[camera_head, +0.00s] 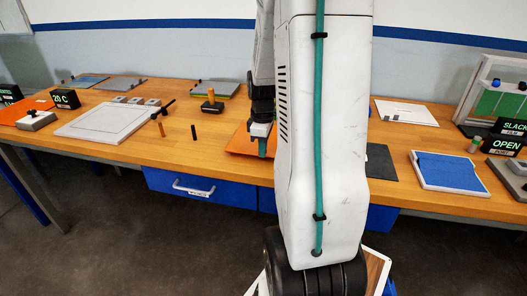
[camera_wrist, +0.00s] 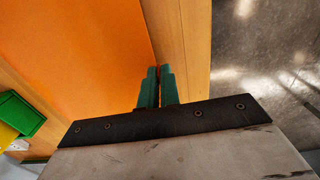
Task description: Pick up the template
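I cannot tell for sure which thing is the template. An orange sheet (camera_head: 240,141) lies flat on the bench under my gripper (camera_head: 262,150), partly hidden behind my arm. In the wrist view the orange sheet (camera_wrist: 85,45) fills the upper left, and its straight edge runs towards the fingertips. My gripper (camera_wrist: 159,70) has two green fingers close together with only a thin gap. I see nothing held between them. They are over the sheet's edge, beside a bare wood strip; whether they touch is unclear.
The wooden bench (camera_head: 215,150) ends just beyond the sheet. A green bin (camera_wrist: 18,115) is at the left in the wrist view. A dark plate (camera_head: 380,163) and a blue-topped tray (camera_head: 448,171) are right.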

